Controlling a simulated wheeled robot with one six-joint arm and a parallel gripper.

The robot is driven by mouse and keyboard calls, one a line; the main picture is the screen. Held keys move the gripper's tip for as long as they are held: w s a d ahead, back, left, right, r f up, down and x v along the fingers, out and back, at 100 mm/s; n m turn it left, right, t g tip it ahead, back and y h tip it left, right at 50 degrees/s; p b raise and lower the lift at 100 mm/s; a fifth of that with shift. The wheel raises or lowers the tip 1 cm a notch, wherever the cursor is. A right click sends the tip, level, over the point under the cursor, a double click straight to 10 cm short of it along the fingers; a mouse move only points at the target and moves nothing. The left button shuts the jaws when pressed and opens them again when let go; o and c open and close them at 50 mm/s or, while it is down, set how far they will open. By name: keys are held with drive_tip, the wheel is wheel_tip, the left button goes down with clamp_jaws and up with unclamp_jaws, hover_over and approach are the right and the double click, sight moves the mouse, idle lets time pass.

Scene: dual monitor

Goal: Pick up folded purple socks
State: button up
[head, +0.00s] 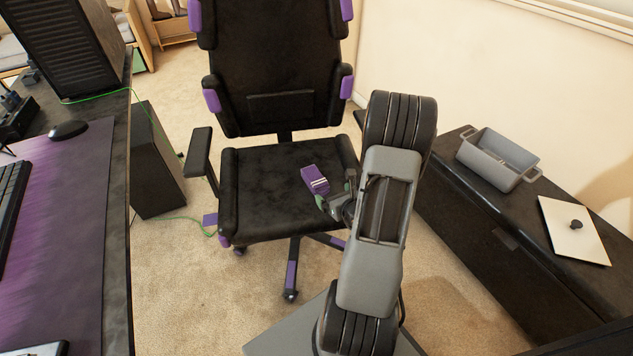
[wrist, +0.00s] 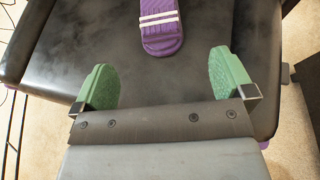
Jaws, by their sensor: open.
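The folded purple socks (head: 315,180) with white stripes lie on the black seat of the office chair (head: 265,200). In the wrist view the socks (wrist: 161,24) are at the top centre, cut off by the top edge. My gripper (wrist: 163,80) is open with green pads spread apart. The socks are ahead of the fingertips, roughly in line with the gap between them, and nothing is between the pads. In the head view my gripper (head: 333,203) is beside the near right end of the socks, and my arm hides part of the seat's right side.
A desk (head: 118,230) with a purple mat (head: 65,200) is on the left. The chair's left armrest (head: 199,150) and backrest (head: 275,70) rise around the seat.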

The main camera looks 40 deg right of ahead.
sight(320, 183)
drive_tip(key=b+x, duration=0.3)
drive_tip(key=x, duration=0.7)
drive_tip(key=shift+w+f, duration=0.1)
drive_tip(key=shift+w, duration=0.25)
drive_tip(key=shift+c, duration=0.3)
drive_tip(key=c, duration=0.9)
drive_tip(key=shift+c, duration=0.2)
